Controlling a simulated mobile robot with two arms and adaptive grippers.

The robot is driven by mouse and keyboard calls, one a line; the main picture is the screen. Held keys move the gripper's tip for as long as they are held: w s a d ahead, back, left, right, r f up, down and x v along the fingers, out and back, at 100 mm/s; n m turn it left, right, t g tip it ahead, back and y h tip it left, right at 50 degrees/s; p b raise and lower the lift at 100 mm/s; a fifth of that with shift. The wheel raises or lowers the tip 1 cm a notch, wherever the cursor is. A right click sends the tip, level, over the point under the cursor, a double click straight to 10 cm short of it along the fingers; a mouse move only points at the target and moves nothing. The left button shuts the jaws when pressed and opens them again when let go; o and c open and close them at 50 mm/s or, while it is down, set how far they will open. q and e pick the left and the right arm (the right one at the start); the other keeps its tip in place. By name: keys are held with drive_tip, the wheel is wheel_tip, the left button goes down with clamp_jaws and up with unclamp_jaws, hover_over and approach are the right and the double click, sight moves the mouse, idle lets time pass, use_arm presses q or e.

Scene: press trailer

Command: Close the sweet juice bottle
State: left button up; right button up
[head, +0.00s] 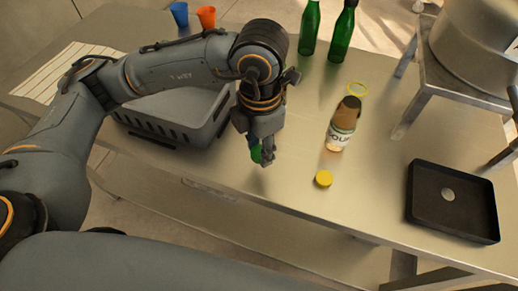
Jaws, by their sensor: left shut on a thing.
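My left gripper (263,155) is shut on a small green thing (255,153), mostly hidden by the fingers. I cannot tell whether it is a cap or part of a bottle. A bottle (341,127) with brown contents and a pale label, on which I read "OUR", stands to the right of the gripper, apart from it. No bottle with a readable "sweet" label shows; one may be hidden behind my left arm. A yellow cap (323,178) lies on the table in front of the labelled bottle. My right gripper does not show.
A grey crate (180,128) stands left on the metal table (290,210), partly under my arm. Two green bottles (341,37) stand at the back, near blue and orange cups (206,16). A black tray (422,212) holding a silvery disc and a metal stand (455,78) are right.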

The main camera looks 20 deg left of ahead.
use_arm(q)
drive_tip(key=s+d+r, duration=0.2)
drive_tip(key=s+r, duration=0.1)
drive_tip(key=s, duration=0.2)
drive_tip(key=s+d+r+b, duration=0.1)
drive_tip(key=s+d+r, duration=0.1)
drive_tip(key=s+r, duration=0.2)
drive_tip(key=shift+s+d, duration=0.25)
drive_tip(key=shift+s, duration=0.7)
drive_tip(key=shift+r, duration=0.1)
